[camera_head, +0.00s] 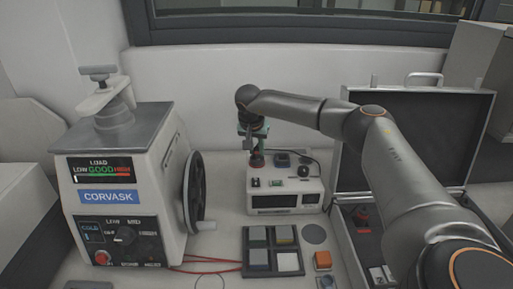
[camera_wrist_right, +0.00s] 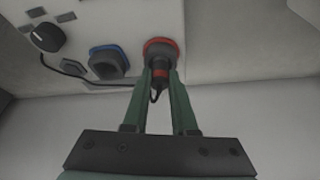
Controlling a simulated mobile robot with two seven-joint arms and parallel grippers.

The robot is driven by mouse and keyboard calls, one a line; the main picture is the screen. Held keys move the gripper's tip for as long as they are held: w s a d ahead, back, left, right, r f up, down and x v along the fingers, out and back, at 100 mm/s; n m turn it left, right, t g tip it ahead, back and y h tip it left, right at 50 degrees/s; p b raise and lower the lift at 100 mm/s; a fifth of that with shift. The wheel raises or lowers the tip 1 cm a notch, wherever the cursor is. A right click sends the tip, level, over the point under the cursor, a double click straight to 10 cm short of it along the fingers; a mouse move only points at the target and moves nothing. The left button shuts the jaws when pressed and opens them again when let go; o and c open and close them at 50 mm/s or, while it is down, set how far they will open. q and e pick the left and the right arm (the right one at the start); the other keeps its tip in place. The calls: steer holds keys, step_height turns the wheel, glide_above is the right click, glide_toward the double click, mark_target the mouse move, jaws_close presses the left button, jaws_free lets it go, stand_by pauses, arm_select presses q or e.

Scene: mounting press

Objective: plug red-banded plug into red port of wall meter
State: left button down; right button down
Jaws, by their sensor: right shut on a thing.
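The meter is a white box (camera_head: 286,183) in the middle of the head view. Its red port (camera_wrist_right: 161,46) shows as a red ring in the wrist view, right of the blue port (camera_wrist_right: 108,62). My right gripper (camera_wrist_right: 161,80) has both green fingers shut around the dark red-banded plug (camera_wrist_right: 161,68). The plug's front end is at the red ring, lined up with it; I cannot tell how deep it sits. In the head view my right gripper (camera_head: 254,139) is above the meter's left rear. My left gripper is not in view.
A press (camera_head: 120,190) with a handwheel (camera_head: 196,192) stands at left. An open case (camera_head: 420,140) is at right, partly behind my right arm. A dark tray (camera_head: 246,268) with square pieces lies in front of the meter. A red cable (camera_head: 205,258) lies near the press. A wall is behind.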

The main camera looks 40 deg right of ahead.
steer(key=c, duration=0.6)
jaws_free()
steer(key=shift+f, duration=0.1)
steer(key=shift+c, duration=0.2)
steer(key=shift+o, duration=0.3)
steer(key=o, duration=0.5)
